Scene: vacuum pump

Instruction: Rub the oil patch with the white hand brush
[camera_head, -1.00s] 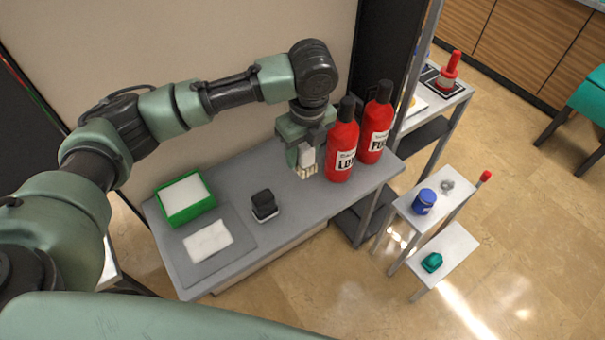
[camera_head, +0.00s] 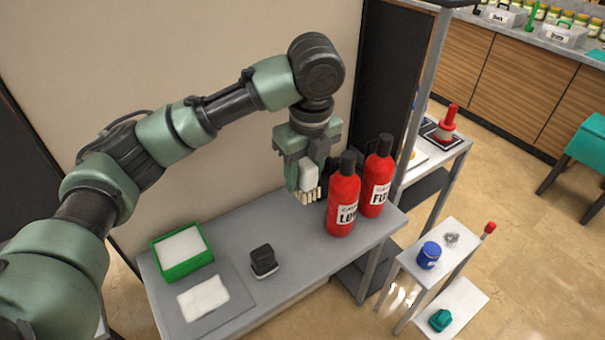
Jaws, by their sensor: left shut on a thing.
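My left gripper (camera_head: 306,180) is shut on the white hand brush (camera_head: 309,176). The brush has a white body and short cream bristles pointing down. It is held in the air above the grey table (camera_head: 297,252), just left of the red bottles. I cannot make out an oil patch in this view. My right gripper is not in view.
Two red bottles (camera_head: 342,206) stand at the table's right end. A green-rimmed tray (camera_head: 185,268), a black block (camera_head: 263,262) and a white pad (camera_head: 203,297) on a grey mat are at the left. Small shelves (camera_head: 463,300) hold items at right.

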